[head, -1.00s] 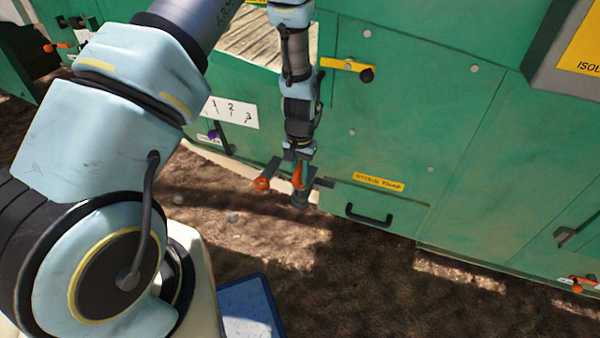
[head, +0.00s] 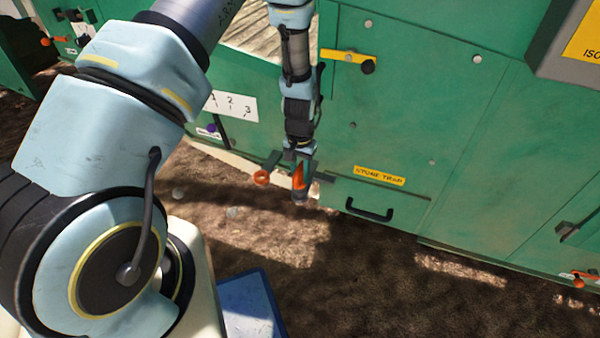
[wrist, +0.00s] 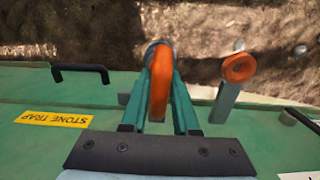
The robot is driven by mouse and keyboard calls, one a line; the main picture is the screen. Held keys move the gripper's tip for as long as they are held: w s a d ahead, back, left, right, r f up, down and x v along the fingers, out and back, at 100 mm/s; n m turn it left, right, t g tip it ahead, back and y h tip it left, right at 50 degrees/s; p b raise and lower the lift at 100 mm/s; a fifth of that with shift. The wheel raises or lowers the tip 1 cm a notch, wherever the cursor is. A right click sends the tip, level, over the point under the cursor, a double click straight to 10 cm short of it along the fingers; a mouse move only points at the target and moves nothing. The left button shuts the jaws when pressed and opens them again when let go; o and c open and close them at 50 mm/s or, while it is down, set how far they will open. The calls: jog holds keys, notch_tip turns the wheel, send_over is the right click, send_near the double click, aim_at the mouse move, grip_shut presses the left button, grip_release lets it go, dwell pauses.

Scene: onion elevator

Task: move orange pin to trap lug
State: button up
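My gripper (head: 299,180) has green fingers and hangs in front of the green machine, beside the stone trap. In the wrist view its fingers (wrist: 160,75) are closed around an orange loop-shaped handle, which I take for the orange pin (wrist: 160,88). The pin also shows in the head view (head: 298,177), with a dark grey end below. Another grey piece behind my fingers is mostly hidden.
The stone trap panel has a yellow label (head: 380,175) and a black handle (head: 369,209). A yellow latch (head: 347,57) is above. Bare soil lies below the machine.

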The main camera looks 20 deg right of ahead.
jog(key=o, duration=0.4)
notch_tip(320, 180, up, 11)
jog(key=shift+f+p, duration=0.1)
jog(key=shift+p, duration=0.9)
